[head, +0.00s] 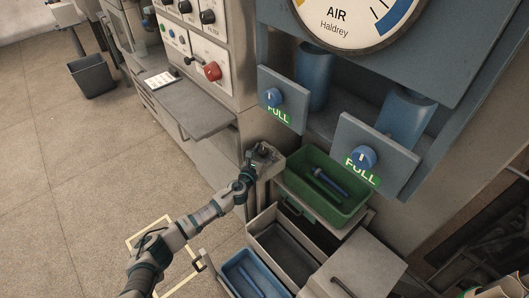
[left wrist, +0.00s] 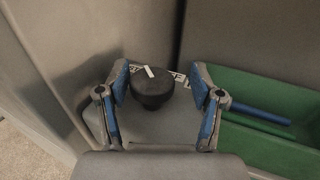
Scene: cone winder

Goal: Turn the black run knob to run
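The black run knob (left wrist: 152,91) is a round dark knob with a white pointer mark on top, in the middle of the left wrist view. It stands on a small grey box (left wrist: 165,128) with partly covered white lettering behind the knob. My left gripper (left wrist: 160,70) is open, with one blue-padded finger on each side of the knob and a visible gap to both. In the head view my left gripper (head: 249,164) is at the small box, and the knob is hard to make out there.
A blue bin (head: 236,275) and a grey drawer (head: 262,233) are below. Blue panels with knobs (head: 281,97) hang above.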

